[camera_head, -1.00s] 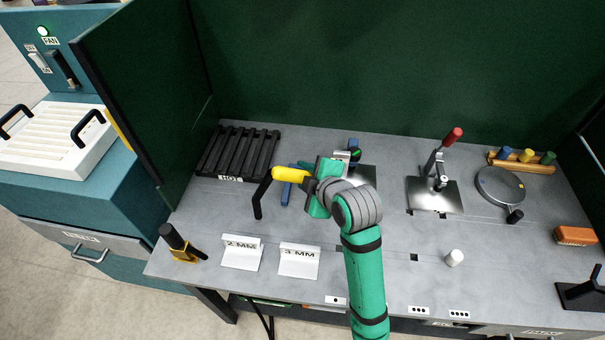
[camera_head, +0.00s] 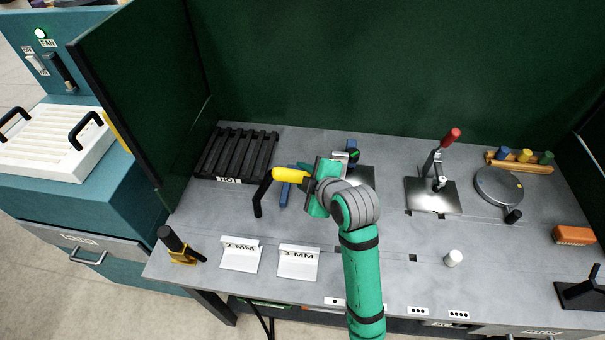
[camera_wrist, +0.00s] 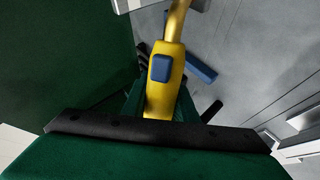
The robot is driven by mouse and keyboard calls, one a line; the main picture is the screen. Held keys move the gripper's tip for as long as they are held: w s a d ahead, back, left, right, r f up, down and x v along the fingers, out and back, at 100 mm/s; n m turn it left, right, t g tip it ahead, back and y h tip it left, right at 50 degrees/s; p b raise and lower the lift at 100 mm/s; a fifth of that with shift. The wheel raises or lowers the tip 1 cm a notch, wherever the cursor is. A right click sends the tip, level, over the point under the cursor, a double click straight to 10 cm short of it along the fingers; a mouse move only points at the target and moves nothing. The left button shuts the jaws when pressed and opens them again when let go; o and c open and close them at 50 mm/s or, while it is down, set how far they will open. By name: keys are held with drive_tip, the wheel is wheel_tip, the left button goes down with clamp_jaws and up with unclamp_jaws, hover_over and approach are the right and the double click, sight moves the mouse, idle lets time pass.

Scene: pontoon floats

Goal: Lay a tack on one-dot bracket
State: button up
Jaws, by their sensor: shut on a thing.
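My gripper (camera_head: 312,187) is shut on a yellow welding torch (camera_head: 290,174), held above the left middle of the bench. In the wrist view the torch (camera_wrist: 165,80) shows a blue trigger and a brass-coloured neck pointing away from the gripper. In the head view a dark bent piece runs down from the torch's left end. A one-dot label (camera_head: 335,300) is on the bench's front edge. A metal plate (camera_head: 361,175) with a clamp is mostly hidden behind my gripper and arm. I cannot tell which bracket is the one-dot one.
A red-handled clamp (camera_head: 440,155) stands on a bright plate (camera_head: 433,199) to the right. A black rack (camera_head: 235,153) marked HOT is at back left. White 2 MM (camera_head: 240,256) and 3 MM (camera_head: 298,263) holders stand in front. A blue bar (camera_head: 284,193) lies near the torch.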

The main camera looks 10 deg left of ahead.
sight(301, 177)
drive_tip(key=shift+w+f, duration=0.5)
idle(2.8)
drive_tip(key=shift+s+r, duration=0.2)
drive_tip(key=shift+r, duration=0.05)
idle(0.5)
drive_tip(key=shift+s+r, duration=1.95)
